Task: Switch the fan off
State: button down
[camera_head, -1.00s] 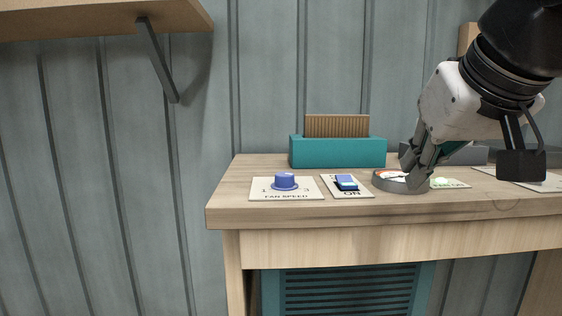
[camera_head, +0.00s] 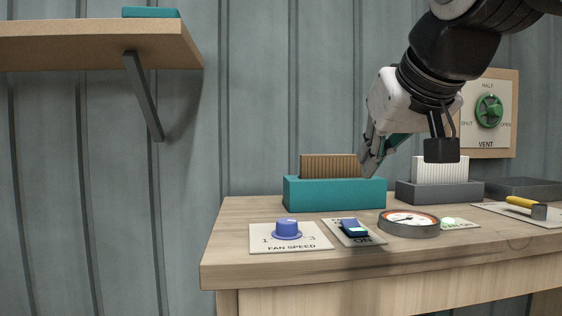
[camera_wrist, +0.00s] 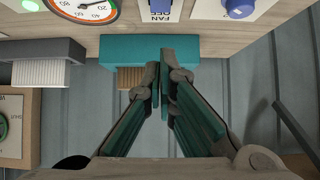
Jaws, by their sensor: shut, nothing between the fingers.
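The fan switch (camera_head: 353,228) is a blue rocker on a pale plate at the front of the wooden bench, with ON lettered at the plate's near edge. I cannot clearly tell which way the rocker is tipped. Its plate, lettered FAN, is cut off at the top of the wrist view (camera_wrist: 160,10). My gripper (camera_head: 371,172) is shut and empty, above the bench near the right end of the teal box and apart from the switch. In the wrist view its fingertips (camera_wrist: 161,72) meet in front of the teal box (camera_wrist: 190,47).
The blue fan speed knob (camera_head: 287,229) is left of the switch, and a round gauge (camera_head: 409,224) is right of it. Behind stand the teal box (camera_head: 333,193) and a grey box (camera_head: 438,192). A green lamp (camera_head: 449,221) and yellow-handled lever (camera_head: 524,204) lie further right.

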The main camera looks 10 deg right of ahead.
send_over(353, 224)
jog(key=s, duration=0.1)
notch_tip(353, 224, down, 4)
jog(key=shift+f, duration=0.15)
jog(key=f, duration=0.3)
jog(key=shift+w+f, duration=0.1)
jog(key=shift+w, duration=0.15)
jog(key=shift+f+b, duration=0.3)
jog(key=shift+f, duration=0.15)
jog(key=shift+w, duration=0.1)
jog(key=shift+w+f+b, duration=0.15)
jog(key=shift+f+b, duration=0.15)
jog(key=shift+f, duration=0.1)
jog(key=shift+s+f, duration=0.1)
jog(key=shift+s, duration=0.75)
